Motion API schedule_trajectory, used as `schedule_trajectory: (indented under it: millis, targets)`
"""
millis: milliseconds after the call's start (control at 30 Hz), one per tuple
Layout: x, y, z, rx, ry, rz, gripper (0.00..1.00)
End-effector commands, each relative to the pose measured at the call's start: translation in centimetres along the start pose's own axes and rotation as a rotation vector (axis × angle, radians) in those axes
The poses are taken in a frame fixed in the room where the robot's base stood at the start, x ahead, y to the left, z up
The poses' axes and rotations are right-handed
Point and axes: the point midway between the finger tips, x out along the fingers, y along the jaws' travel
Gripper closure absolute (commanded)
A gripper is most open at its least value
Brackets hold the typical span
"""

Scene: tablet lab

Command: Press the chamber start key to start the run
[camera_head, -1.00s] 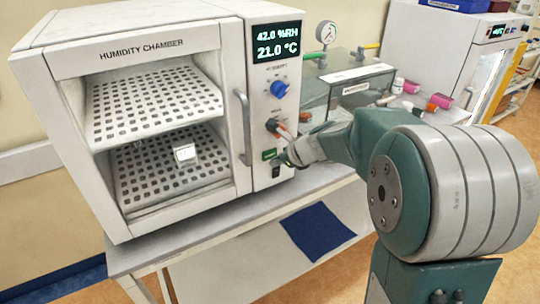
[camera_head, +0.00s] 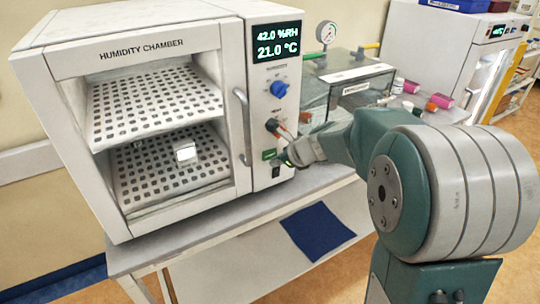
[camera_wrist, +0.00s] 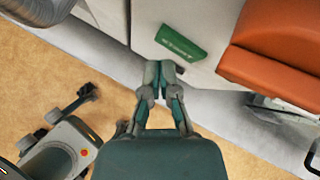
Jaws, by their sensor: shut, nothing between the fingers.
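The humidity chamber (camera_head: 150,70) stands on a table with its control panel on the right side. A green key (camera_head: 269,154) sits low on that panel. It also shows in the wrist view (camera_wrist: 182,45) as a green label-like bar with light lettering too small to read. My gripper (camera_wrist: 160,70) is shut and empty, its fingertips close to the near-left end of the green key; I cannot tell whether they touch. In the head view my gripper (camera_head: 287,158) is just right of the key and partly hidden by my wrist. The display (camera_head: 278,42) reads 42.0 %RH and 21.0 °C.
An orange-handled control (camera_head: 283,130) sits just above the key and looms at right in the wrist view (camera_wrist: 275,45). A blue knob (camera_head: 279,90) is higher up. A clear-sided box (camera_head: 350,90) stands behind my arm.

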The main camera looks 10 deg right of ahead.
Motion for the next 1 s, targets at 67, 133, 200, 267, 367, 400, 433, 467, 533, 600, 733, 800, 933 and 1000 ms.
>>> schedule_trajectory:
  millis: [67,133,200,267,367,400,433,467,533,600,733,800,933,1000]
  targets:
    - [0.0,0.0,0.0,0.0,0.0,0.0,1.0]
    - [0.04,-0.03,0.03,0.0,0.0,0.0,1.0]
    - [0.13,-0.12,0.13,0.0,0.0,0.0,1.0]
    - [0.25,-0.23,0.24,-0.001,0.001,0.001,1.0]
    - [0.4,-0.4,0.42,-0.001,0.001,0.001,1.0]
    - [0.41,-0.43,0.46,-0.001,0.001,0.0,1.0]
    - [0.41,-0.44,0.46,-0.001,0.001,0.0,1.0]
    - [0.4,-0.44,0.46,-0.001,0.001,0.0,1.0]
    - [0.4,-0.43,0.46,0.0,0.0,0.0,1.0]
    - [0.39,-0.43,0.46,0.0,0.0,0.0,1.0]
    - [0.42,-0.45,0.49,0.0,0.0,0.0,1.0]
    - [0.46,-0.48,0.52,0.0,0.0,0.0,1.0]
    - [0.55,-0.55,0.6,0.0,0.0,0.0,1.0]
    - [0.6,-0.59,0.63,0.0,0.0,0.0,1.0]
